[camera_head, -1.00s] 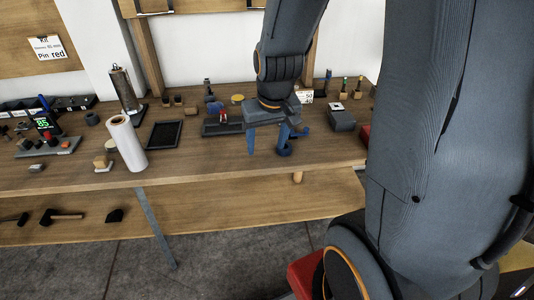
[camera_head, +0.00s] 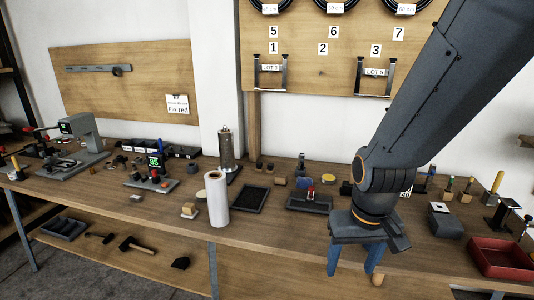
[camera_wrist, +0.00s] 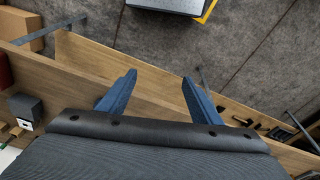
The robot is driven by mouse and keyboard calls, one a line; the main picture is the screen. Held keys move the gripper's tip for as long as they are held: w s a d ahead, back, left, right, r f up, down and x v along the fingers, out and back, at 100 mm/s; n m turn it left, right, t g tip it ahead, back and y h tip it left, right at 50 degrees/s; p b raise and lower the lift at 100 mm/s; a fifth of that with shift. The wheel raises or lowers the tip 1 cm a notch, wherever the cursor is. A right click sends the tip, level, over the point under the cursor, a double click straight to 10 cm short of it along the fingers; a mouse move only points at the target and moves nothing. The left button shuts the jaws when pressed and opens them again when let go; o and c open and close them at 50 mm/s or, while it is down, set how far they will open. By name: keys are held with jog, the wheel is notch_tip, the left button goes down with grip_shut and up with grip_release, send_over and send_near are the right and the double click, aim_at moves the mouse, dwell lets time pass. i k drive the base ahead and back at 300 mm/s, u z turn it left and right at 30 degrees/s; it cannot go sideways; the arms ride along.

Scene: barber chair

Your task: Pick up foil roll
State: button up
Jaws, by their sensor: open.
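A white upright roll (camera_head: 217,198), which looks like the foil roll, stands near the front edge of the workbench (camera_head: 120,215) in the head view. A grey metallic cylinder (camera_head: 226,147) stands upright on a dark base behind it; I cannot fully tell which of the two is the foil roll. My gripper (camera_head: 354,265) is open and empty at the bench's front edge, well to the right of the white roll. In the wrist view my gripper (camera_wrist: 158,80) shows two blue fingers spread apart with nothing between them. Neither roll shows in the wrist view.
A black tray (camera_head: 262,199) lies right of the white roll, and a small block on a pad (camera_head: 189,210) lies left. A red bin (camera_head: 499,260) sits at the right. The lower shelf holds a hammer (camera_head: 135,244). The wrist view shows open floor (camera_wrist: 240,50).

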aim_at(226, 139)
jog(key=u, duration=0.6)
jog(key=i, duration=1.3)
jog(key=z, duration=0.4)
